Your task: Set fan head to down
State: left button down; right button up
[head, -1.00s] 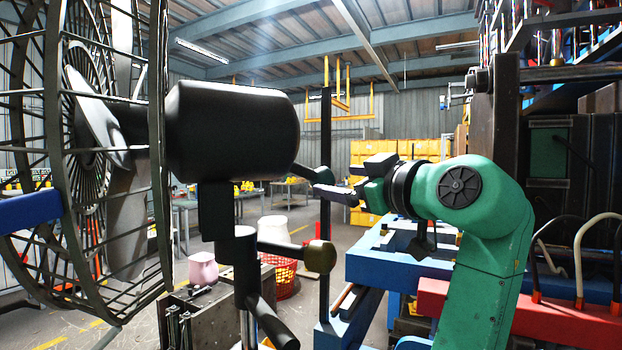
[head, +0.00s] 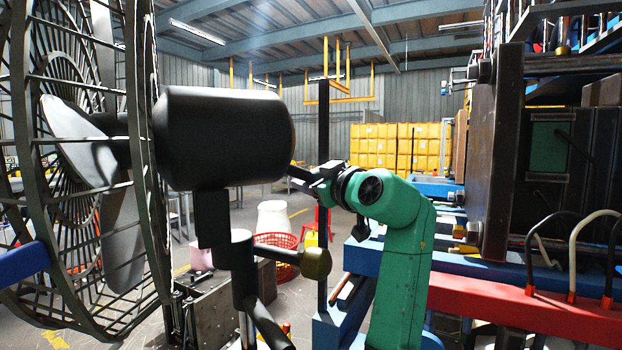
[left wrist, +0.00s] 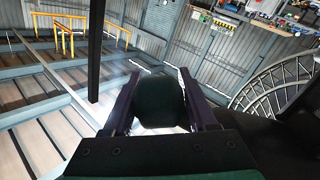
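The fan head, a dark motor housing (head: 226,137), sits roughly level on its stand behind a wire cage (head: 85,170). A dark rounded handle sticks out at its rear; it shows in the left wrist view (left wrist: 159,101). My left gripper (head: 304,176), on the green arm, is at this handle. In the left wrist view its fingers (left wrist: 159,88) lie along both sides of the handle. I cannot tell whether they press on it. A brass-ended knob (head: 316,262) is on the stand below. My right gripper is not in view.
A black post (head: 323,215) stands just behind my left gripper. A blue beam (head: 365,258) and red beam (head: 520,305) of a machine lie to the right. A red basket (head: 275,258) and white bin (head: 273,217) stand on the floor behind the fan.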

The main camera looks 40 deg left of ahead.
pick_arm(q)
notch_tip(320, 180, up, 9)
jog(key=s+n+p, duration=0.2)
jog(key=n+p, duration=0.1)
jog(key=n, duration=0.2)
jog(key=shift+s+a+f+p, duration=0.2)
jog(key=shift+a+p, duration=0.1)
jog(key=shift+a, duration=0.05)
jog(key=shift+c, duration=1.2)
grip_release()
jog(key=shift+f, duration=0.1)
jog(key=shift+d+f, duration=0.1)
jog(key=shift+d, duration=0.05)
jog(key=b+v, duration=0.5)
jog(key=v, duration=0.9)
jog(key=shift+s+d, duration=0.1)
